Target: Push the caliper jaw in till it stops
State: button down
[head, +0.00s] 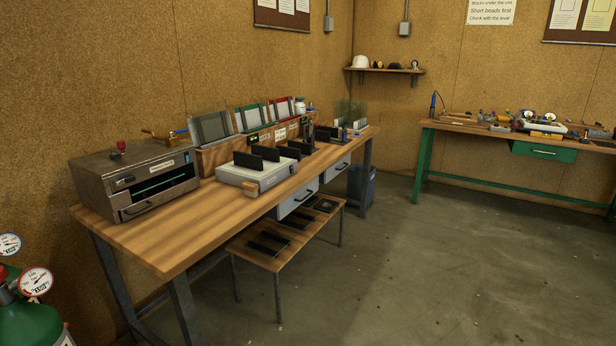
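I cannot make out a caliper or its jaw for certain. Several small tools and parts lie on the far bench with green legs (480,129), too small to tell apart. More small things stand on the long wooden workbench (135,231) at the left, and some of them hide others. My gripper is not in view.
A grey metal box (95,184) with a slot stands on the workbench's near end. Beside it is a pale unit with dark plates (240,178). A low wooden bench (262,259) stands in front. The concrete floor (400,260) is clear at centre and right.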

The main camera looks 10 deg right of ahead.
aim_at(343, 137)
jog(key=i+z, duration=0.35)
jog(key=i, duration=1.7)
jog(key=i+l, duration=0.1)
jog(key=i, duration=2.05)
jog(key=j+u, duration=0.05)
jog(key=j, duration=0.05)
